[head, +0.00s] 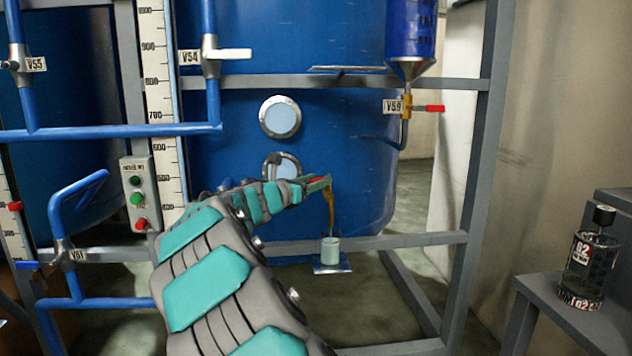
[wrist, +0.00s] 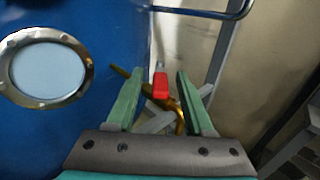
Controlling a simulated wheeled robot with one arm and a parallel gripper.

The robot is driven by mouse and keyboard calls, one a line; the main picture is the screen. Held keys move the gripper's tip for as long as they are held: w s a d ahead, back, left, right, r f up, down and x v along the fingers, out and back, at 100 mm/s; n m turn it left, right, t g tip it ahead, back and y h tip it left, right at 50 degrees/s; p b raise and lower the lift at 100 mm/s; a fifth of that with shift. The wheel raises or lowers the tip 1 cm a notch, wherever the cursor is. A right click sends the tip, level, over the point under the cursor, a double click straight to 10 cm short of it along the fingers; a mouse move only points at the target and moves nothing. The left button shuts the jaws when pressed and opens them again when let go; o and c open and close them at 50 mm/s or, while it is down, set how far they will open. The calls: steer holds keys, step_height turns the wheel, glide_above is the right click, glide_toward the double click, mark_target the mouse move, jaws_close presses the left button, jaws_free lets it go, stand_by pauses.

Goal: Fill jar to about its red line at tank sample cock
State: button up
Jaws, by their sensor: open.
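The sample cock shows in the wrist view as a brass pipe (wrist: 180,118) with a red handle (wrist: 160,87), in front of the blue tank (head: 290,215). My gripper (wrist: 158,88) is open, with its green fingers on either side of the red handle and a gap to each. In the head view my gripper (head: 318,183) is at the cock, hiding most of it; a brown-amber spout (head: 329,212) hangs below. The pale jar (head: 330,249) stands upright under it on a small blue stand (head: 332,268). Its red line and fill level are too small to tell, as is any flow.
A valve labelled V59 (head: 435,108) with a red lever is above right. The floor between is clear.

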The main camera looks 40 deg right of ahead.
steer(key=shift+d, duration=0.1)
steer(key=shift+c, duration=0.4)
jaws_close()
stand_by(1.0)
